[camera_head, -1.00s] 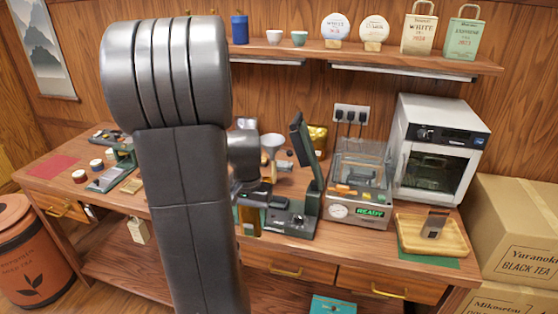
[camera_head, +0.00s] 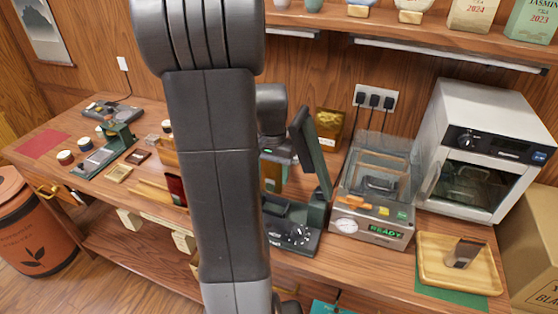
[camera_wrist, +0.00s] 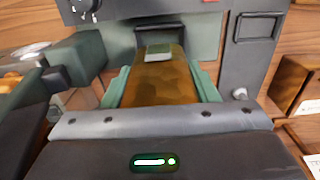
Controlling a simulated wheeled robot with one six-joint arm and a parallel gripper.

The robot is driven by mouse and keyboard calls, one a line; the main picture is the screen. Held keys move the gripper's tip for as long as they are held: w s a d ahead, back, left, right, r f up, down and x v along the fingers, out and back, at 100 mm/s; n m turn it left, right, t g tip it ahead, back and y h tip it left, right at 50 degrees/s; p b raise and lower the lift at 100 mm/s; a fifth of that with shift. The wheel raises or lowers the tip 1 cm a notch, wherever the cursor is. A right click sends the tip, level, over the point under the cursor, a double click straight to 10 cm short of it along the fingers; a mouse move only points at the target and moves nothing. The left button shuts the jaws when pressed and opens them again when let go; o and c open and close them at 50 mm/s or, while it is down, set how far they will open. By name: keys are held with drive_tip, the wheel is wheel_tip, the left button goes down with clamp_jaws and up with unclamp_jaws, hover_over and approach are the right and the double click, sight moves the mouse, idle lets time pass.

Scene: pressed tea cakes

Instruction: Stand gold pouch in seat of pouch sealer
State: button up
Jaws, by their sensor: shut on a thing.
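A gold pouch (camera_head: 270,178) hangs below my gripper in the head view, partly hidden by my arm. In the wrist view the gold pouch (camera_wrist: 160,85) lies between the green fingers of my gripper (camera_wrist: 160,72), which is shut on it. A pale green patch shows near its far end. The pouch sealer (camera_head: 292,236) is dark, with a knob on its base and a raised green lid. The held pouch is left of that lid and above the base in the head view. The seat is not clearly visible, and my arm hides the sealer's left part.
A second gold pouch (camera_head: 330,124) stands behind the sealer. A clear-lidded machine (camera_head: 372,195) reading READY is close on the right, then a wooden tray (camera_head: 430,270) and a white oven (camera_head: 478,150). Small tins and a scale are at the left.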

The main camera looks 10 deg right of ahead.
drive_tip(key=shift+w+d+f, duration=0.1)
drive_tip(key=shift+w+d, duration=0.15)
drive_tip(key=shift+w, duration=0.15)
drive_tip(key=shift+f+b, duration=3.25)
drive_tip(key=shift+f, duration=0.85)
drive_tip(key=shift+f, duration=0.15)
drive_tip(key=o, duration=1)
drive_tip(key=shift+o, duration=0.2)
wheel_tip(320, 180, up, 8)
drive_tip(key=shift+f, duration=0.2)
